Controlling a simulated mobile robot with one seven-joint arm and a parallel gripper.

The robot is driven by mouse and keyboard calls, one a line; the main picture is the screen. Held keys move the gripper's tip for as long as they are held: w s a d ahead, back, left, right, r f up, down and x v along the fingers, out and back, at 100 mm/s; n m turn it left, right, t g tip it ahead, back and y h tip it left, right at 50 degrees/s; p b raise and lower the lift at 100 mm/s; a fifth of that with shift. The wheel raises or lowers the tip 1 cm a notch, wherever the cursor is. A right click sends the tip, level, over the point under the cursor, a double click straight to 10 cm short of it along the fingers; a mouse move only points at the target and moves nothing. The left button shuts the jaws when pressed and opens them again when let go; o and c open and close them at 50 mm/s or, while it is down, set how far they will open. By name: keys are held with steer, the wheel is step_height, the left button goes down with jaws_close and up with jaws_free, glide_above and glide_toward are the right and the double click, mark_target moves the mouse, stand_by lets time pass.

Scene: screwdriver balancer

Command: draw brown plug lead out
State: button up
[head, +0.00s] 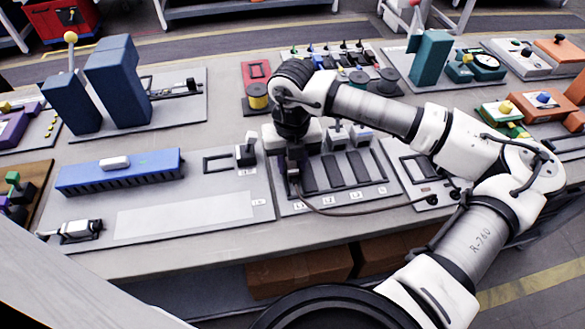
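A thin brown lead (350,213) runs from just below my gripper, sags across the front of a grey panel (290,209), and ends near a small dark socket (430,199) on the right-hand plate. My gripper (293,178) points down over the left end of the panel, at the lead's left end. My gripper and wrist hide most of the plug there. I cannot tell whether the fingers touch it or are shut on it. The panel has several dark upright slots (332,172) with small labels below, and grey blocks (336,137) stand behind them.
A blue ribbed block (118,172) lies left of the panel, with a small lever-like fixture (246,150) between. My arm crosses above the table's right side. The table's front edge (300,240) is clear.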

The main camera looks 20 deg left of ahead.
jaws_close()
steer(key=shift+s+d, duration=0.2)
steer(key=shift+s, duration=0.1)
steer(key=shift+s+d+b, duration=0.45)
steer(key=shift+s+d, duration=0.05)
steer(key=shift+s, duration=0.3)
steer(key=shift+o, duration=1.4)
jaws_free()
steer(key=shift+r+p, duration=1.25)
steer(key=shift+r, duration=2.25)
